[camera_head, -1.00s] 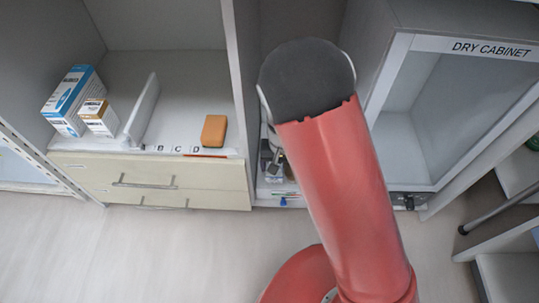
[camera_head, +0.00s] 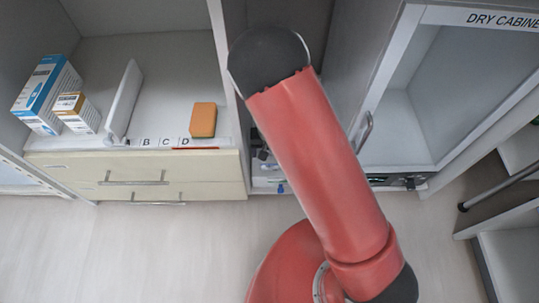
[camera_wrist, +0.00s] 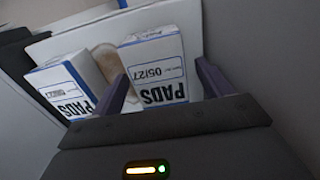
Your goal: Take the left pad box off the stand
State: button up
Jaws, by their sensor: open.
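In the wrist view, two white boxes lettered PADS stand side by side on a pale surface with a blue edge (camera_wrist: 85,22). One pad box (camera_wrist: 160,62), marked 05/27, is at the right; the other pad box (camera_wrist: 62,92) is at the left. My gripper (camera_wrist: 162,88) is open, its fingers on either side of the right-hand box in the picture. The left finger lies between the two boxes. I cannot tell whether the fingers touch the box. In the head view my arm hides the gripper, and no pad box shows there.
A beige item (camera_wrist: 108,62) sits between the pad boxes. In the head view, a blue-white carton (camera_head: 46,93), a small carton (camera_head: 76,113), a white divider (camera_head: 123,100) and an orange block (camera_head: 203,120) stand on a shelf at left. The dry cabinet (camera_head: 440,25) is at right.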

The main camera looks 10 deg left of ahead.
jog(key=shift+f, duration=0.15)
jog(key=c, duration=1.1)
